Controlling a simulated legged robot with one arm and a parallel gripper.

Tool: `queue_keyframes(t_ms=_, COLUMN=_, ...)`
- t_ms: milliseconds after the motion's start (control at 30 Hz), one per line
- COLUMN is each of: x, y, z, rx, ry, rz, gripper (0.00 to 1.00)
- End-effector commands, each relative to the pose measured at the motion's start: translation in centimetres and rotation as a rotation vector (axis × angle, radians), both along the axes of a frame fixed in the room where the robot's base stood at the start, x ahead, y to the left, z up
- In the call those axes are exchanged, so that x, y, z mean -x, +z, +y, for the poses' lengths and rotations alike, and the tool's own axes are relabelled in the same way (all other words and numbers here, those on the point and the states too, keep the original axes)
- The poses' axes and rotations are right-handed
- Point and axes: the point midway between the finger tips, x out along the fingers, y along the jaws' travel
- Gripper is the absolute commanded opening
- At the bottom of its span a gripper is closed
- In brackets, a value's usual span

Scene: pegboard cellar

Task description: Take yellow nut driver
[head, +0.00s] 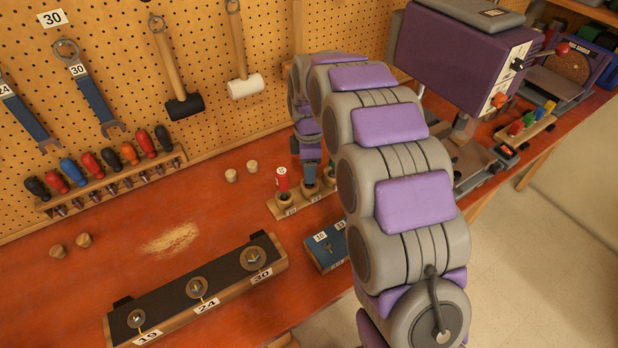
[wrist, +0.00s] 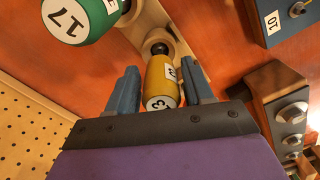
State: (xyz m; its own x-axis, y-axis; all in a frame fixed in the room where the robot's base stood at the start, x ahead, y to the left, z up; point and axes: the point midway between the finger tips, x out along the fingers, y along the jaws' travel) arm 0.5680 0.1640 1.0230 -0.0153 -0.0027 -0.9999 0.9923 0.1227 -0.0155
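The yellow nut driver (wrist: 161,82) stands in a wooden rack (wrist: 150,25) in the wrist view, its handle marked 13. My gripper (wrist: 159,72) is open, with one blue finger on each side of the yellow handle and a visible gap to both. In the head view my gripper (head: 311,170) is over the middle of the rack (head: 308,201) and hides the yellow driver. A red nut driver (head: 282,180) stands to its left, and a green one (head: 332,171) to its right is partly hidden by my arm. The green driver (wrist: 82,18), marked 17, also shows in the wrist view.
A blue box (head: 327,247) marked 10 lies in front of the rack. A wooden bar (head: 225,296) with bolts marked 19, 24 and 30 lies at the front. Screwdrivers (head: 100,178) stand along the pegboard (head: 120,70). A purple machine (head: 455,50) stands at right.

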Motion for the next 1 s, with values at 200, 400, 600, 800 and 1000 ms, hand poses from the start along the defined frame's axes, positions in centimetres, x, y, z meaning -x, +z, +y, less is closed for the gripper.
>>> queue_keyframes(t_ms=200, x=0.0, y=0.0, z=0.0, rx=0.0, ry=0.0, rz=0.0, gripper=0.3)
queue_keyframes(t_ms=400, x=0.0, y=0.0, z=0.0, rx=0.0, ry=0.0, rz=0.0, gripper=0.11)
queue_keyframes(t_ms=600, x=0.0, y=0.0, z=0.0, rx=0.0, ry=0.0, rz=0.0, gripper=0.01)
queue_keyframes(t_ms=800, x=0.0, y=0.3, z=0.0, rx=0.0, ry=0.0, rz=-0.001, gripper=0.01)
queue_keyframes(t_ms=1000, x=-0.1, y=2.4, z=0.1, rx=-0.002, ry=0.0, rz=-0.005, gripper=0.01)
